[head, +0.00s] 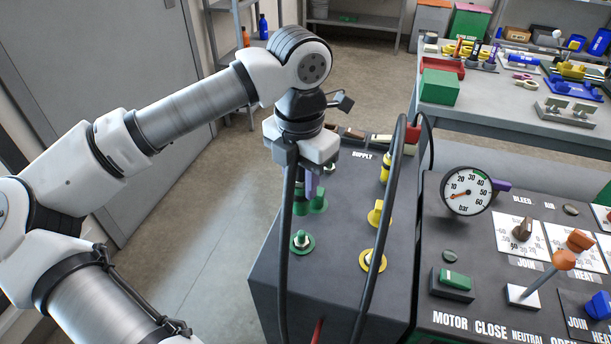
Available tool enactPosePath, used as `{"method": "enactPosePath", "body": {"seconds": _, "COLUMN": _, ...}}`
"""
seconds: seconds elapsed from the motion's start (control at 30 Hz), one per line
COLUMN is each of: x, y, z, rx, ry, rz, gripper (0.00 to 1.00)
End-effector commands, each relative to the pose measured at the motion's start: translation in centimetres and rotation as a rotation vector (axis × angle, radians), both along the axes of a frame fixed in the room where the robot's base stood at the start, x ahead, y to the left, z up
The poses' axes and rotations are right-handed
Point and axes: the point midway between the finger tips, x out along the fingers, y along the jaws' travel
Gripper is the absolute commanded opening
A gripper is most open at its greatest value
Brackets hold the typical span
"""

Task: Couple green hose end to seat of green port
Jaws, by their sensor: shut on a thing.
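My gripper (304,172) is above the left part of the dark supply box and is shut on a green hose end (300,204), which is mostly hidden by the fingers. A purple piece shows between the fingers. A black hose (285,262) runs down past the gripper's left side. A green port (302,241) with a bright metal centre and green ring is on the box top, below and nearer than the gripper. Another green fitting (319,201) stands just behind and right of the held end. I cannot tell whether the held end touches it.
Two yellow fittings, a winged one (375,213) and a ringed port (372,260), are to the right. A black hose (377,235) arches in front of them. A control panel with a gauge (466,191) and a lever (541,277) stands further right. Floor is clear at left.

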Motion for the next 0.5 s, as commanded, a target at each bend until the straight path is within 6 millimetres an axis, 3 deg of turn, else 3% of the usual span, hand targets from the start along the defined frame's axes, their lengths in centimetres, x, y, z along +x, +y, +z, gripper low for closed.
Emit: {"method": "enactPosePath", "body": {"seconds": 0.5, "x": -0.02, "y": 0.01, "z": -0.63, "rx": 0.001, "ry": -0.001, "rz": 0.000, "gripper": 0.00}}
